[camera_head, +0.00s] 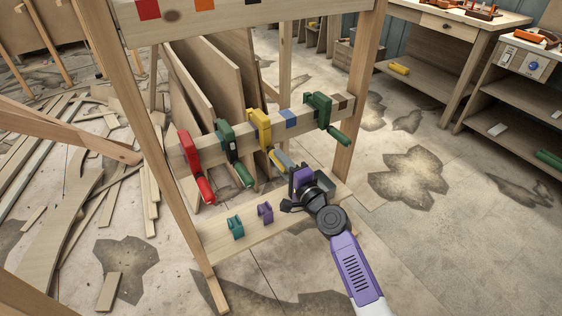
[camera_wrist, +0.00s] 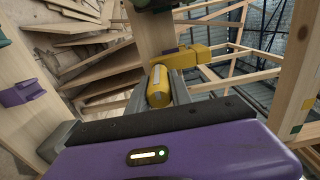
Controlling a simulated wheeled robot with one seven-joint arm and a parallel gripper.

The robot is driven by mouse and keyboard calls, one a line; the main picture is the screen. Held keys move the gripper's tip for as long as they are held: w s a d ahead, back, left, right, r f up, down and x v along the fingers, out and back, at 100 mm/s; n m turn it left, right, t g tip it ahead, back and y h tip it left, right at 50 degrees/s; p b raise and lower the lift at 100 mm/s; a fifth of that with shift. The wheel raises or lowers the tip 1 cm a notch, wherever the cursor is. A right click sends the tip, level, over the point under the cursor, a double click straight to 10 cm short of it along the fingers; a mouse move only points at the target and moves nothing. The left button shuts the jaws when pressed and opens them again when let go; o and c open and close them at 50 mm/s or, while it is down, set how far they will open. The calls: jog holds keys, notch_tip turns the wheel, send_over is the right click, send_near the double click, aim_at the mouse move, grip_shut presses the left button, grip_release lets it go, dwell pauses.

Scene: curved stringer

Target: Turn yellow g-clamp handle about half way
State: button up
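The yellow g-clamp (camera_head: 261,128) hangs on the horizontal wooden rail of the stand, between a green clamp and a blue patch. Its handle (camera_head: 280,158) points down toward my gripper (camera_head: 290,172). In the wrist view the handle (camera_wrist: 158,90) is a yellow cylinder with its end facing me, and the yellow clamp body (camera_wrist: 188,57) shows beyond it. My gripper's two grey fingers (camera_wrist: 159,85) lie close along both sides of the handle. I cannot see whether they touch it.
A red clamp (camera_head: 188,165) and a green clamp (camera_head: 231,148) hang to the left, another green clamp (camera_head: 320,108) to the right. Teal (camera_head: 235,227) and purple (camera_head: 265,212) pieces sit on the lower board (camera_head: 250,236). Boards lean behind the rail. Floor to the right is open.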

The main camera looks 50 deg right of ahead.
jog(key=o, duration=0.4)
jog(key=shift+o, duration=0.2)
jog(key=v, duration=0.7)
jog(key=shift+s, duration=0.4)
jog(key=shift+a, duration=0.1)
jog(key=b+v, duration=0.2)
jog(key=v, duration=0.4)
jog(key=shift+s, duration=0.35)
jog(key=shift+a, duration=0.1)
